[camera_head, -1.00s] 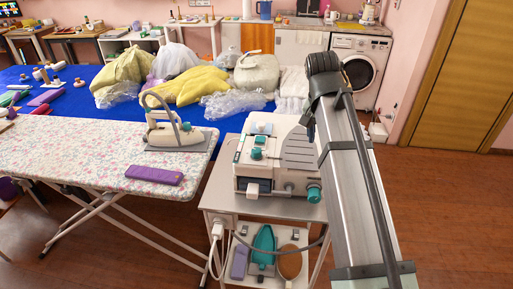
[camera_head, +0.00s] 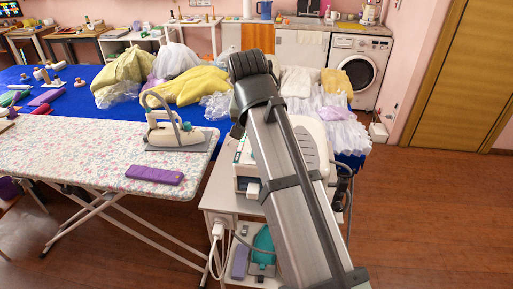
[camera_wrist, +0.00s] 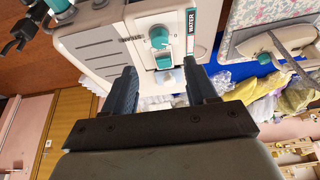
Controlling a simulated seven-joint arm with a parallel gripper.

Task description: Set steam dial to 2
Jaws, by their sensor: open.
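A white steam station (camera_head: 313,148) stands on a small trolley in the head view, largely hidden behind my arm. In the wrist view its white panel (camera_wrist: 105,50) carries a large teal dial (camera_wrist: 159,38) with a pale pointer mark. A smaller teal knob (camera_wrist: 163,62) sits just below it. The dial's scale and setting are too small to read. My gripper (camera_wrist: 162,82) is open and empty, its two dark fingers spread toward the panel. The dial appears beyond the gap between the fingertips, with no visible contact. In the head view the fingers are mostly hidden by the arm.
A "WATER" strip (camera_wrist: 191,33) is beside the dial. Another teal knob (camera_wrist: 58,5) is at upper left. An ironing board (camera_head: 85,150) with an iron (camera_head: 170,130) and a purple block (camera_head: 154,175) stands left of the trolley (camera_head: 219,201). Open floor lies right.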

